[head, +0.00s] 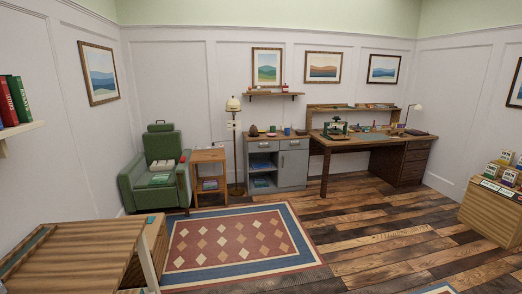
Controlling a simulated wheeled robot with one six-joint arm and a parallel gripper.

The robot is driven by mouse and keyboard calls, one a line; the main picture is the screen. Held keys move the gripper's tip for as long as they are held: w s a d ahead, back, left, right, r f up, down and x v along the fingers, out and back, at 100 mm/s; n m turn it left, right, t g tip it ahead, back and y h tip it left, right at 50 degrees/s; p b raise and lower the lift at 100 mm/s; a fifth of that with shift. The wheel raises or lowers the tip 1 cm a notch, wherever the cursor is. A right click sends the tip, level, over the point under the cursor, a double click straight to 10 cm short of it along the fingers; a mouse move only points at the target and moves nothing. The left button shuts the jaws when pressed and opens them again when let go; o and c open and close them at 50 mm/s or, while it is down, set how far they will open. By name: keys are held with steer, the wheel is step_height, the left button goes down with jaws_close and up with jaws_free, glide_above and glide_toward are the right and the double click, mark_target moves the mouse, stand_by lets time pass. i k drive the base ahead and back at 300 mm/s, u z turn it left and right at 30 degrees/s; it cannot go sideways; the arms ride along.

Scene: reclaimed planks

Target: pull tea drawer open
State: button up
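A grey cabinet (294,170) with a wooden top stands against the back wall. It has two drawer fronts side by side under the top, a left one (265,145) and a right one (295,144), each with a small pale mark. Both look shut. Below are open shelves on the left and a door on the right. A desk has a dark drawer stack (405,165) at its right end, which looks shut. I cannot read any label that tells which drawer is the tea drawer. My gripper is not in view.
A green armchair (135,186), a small side table (210,156) and a floor lamp (236,150) stand left of the cabinet. A wooden unit (75,255) fills the near left. A box-laden wooden counter (490,217) stands right. The rug (190,228) and plank floor are clear.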

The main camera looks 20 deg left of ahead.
mark_target(265, 145)
steer(key=u, duration=0.15)
steer(key=i, duration=0.6)
steer(key=u, duration=0.85)
steer(key=i, duration=2.15)
steer(key=u, duration=0.6)
steer(key=i, duration=2.3)
steer(key=z, duration=0.6)
steer(key=i, duration=2.3)
steer(key=z, duration=0.6)
